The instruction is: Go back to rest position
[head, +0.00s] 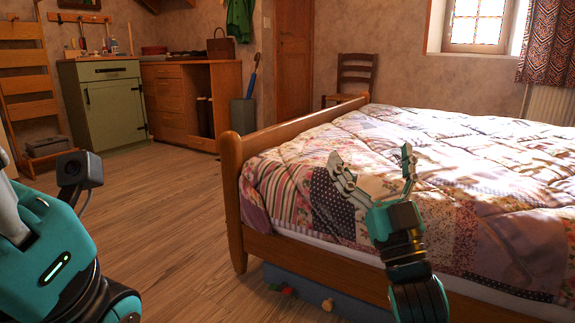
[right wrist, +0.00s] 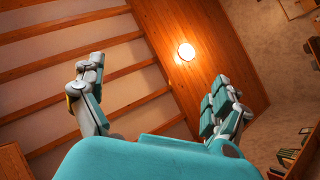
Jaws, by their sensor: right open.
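My right gripper (head: 371,160) points upward in front of the bed in the head view, its two fingers spread apart with nothing between them. In the right wrist view the same gripper (right wrist: 157,75) is open and empty against the wooden ceiling. Part of my left arm (head: 55,245) shows at the lower left of the head view. The left fingers are out of sight.
A wooden bed (head: 232,180) with a patchwork quilt (head: 440,150) fills the right side. A green cabinet (head: 108,105) and a wooden dresser (head: 172,100) stand at the back left. The wooden floor (head: 165,200) between is clear. Small toys (head: 327,304) lie beneath the bed.

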